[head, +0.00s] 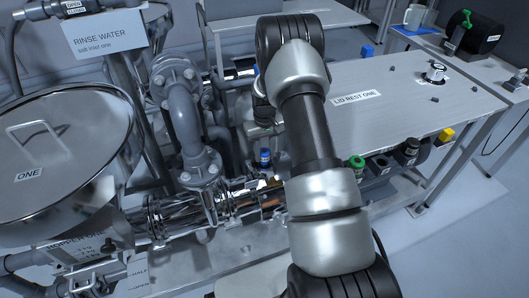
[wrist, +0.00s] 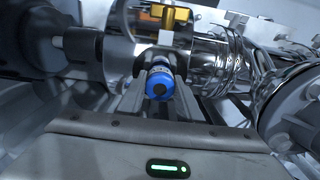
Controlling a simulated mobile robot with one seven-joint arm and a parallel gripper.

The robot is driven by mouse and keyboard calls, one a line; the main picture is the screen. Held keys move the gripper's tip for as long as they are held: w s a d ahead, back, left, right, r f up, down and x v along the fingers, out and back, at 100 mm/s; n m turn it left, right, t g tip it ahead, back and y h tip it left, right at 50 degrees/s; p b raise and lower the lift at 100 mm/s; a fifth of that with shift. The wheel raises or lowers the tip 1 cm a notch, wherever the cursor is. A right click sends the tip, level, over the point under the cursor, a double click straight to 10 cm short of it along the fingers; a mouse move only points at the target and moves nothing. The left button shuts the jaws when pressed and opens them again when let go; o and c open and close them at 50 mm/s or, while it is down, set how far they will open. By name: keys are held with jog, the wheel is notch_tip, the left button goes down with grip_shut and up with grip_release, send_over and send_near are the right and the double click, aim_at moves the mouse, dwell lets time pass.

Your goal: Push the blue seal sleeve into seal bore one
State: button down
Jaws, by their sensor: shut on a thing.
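The blue seal sleeve (wrist: 159,85) is between the fingertips of my gripper (wrist: 163,78) in the wrist view, with a blue end and dark centre towards the camera. My gripper is shut on it. Just beyond the sleeve is a shiny steel cylindrical housing (wrist: 125,35) with a brass-coloured part. I cannot tell whether the sleeve touches the housing, and no bore opening or its number is readable. In the head view a small blue piece (head: 265,158) shows above the shiny horizontal pipe assembly (head: 240,200), left of my arm. My arm hides part of that area.
A lidded steel hopper marked ONE (head: 60,150) stands at left, with grey flanged pipes (head: 185,120) beside it. At right is a table marked LID REST ONE (head: 420,95), with several dark-bodied items, one with a green top (head: 357,162), along its near side. Its top is mostly clear.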

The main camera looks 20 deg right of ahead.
aim_at(264, 151)
jog(key=shift+f+b, duration=0.5)
jog(key=shift+f, duration=0.3)
jog(key=c, duration=0.7)
grip_release()
jog(key=shift+r, duration=0.1)
jog(key=shift+r+p, duration=1.65)
jog(key=shift+r, duration=1.3)
